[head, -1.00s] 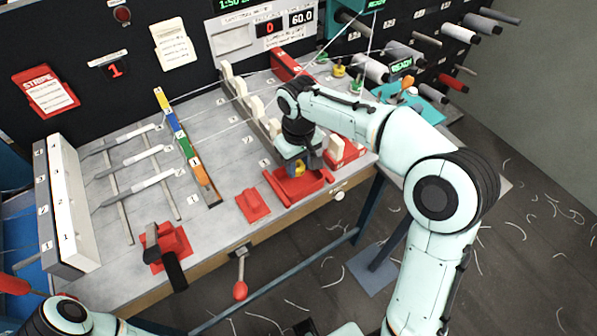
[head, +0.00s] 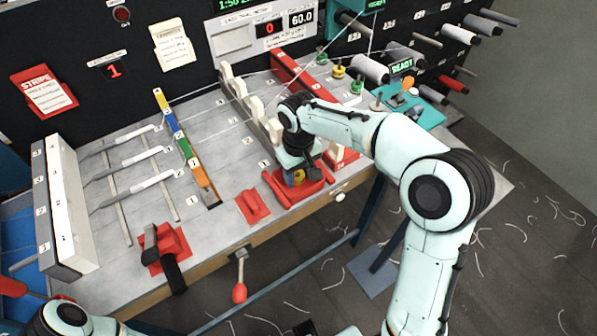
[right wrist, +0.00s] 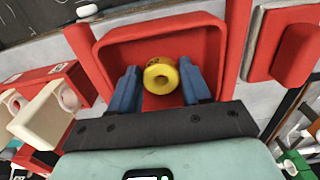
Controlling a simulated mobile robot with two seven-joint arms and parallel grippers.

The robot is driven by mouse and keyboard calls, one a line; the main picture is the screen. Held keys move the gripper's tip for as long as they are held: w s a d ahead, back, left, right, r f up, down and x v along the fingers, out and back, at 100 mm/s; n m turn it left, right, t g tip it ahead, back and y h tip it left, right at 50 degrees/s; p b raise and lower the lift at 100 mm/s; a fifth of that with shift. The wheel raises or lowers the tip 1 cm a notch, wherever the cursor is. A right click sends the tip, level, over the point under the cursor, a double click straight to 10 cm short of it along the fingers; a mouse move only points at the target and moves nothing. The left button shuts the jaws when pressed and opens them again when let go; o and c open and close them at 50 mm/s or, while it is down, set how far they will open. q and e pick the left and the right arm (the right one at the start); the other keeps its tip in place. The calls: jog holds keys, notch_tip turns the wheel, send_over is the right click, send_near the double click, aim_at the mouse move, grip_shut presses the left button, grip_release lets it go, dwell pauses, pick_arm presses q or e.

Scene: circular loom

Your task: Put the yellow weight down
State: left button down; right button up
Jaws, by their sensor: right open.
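The yellow weight (right wrist: 158,76), a short ring with a hole in its end, lies in the red tray (right wrist: 215,27) in the right wrist view. My right gripper (right wrist: 160,88) is open, with one blue finger on each side of the weight and small gaps between. In the head view the right gripper (head: 300,175) is low over the red tray (head: 316,189) at the table's front edge. The yellow weight (head: 298,177) is mostly hidden there by the gripper. My left gripper is out of view.
A smaller red pad (head: 253,206) lies just left of the tray. A row of cream pegs (head: 257,110) stands behind the gripper. A white numbered block (head: 68,205) stands at the left.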

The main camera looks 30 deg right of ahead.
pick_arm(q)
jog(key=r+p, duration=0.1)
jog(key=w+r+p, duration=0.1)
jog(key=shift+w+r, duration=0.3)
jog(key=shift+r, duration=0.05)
pick_arm(e)
notch_tip(320, 180, up, 12)
jog(key=shift+r, duration=0.2)
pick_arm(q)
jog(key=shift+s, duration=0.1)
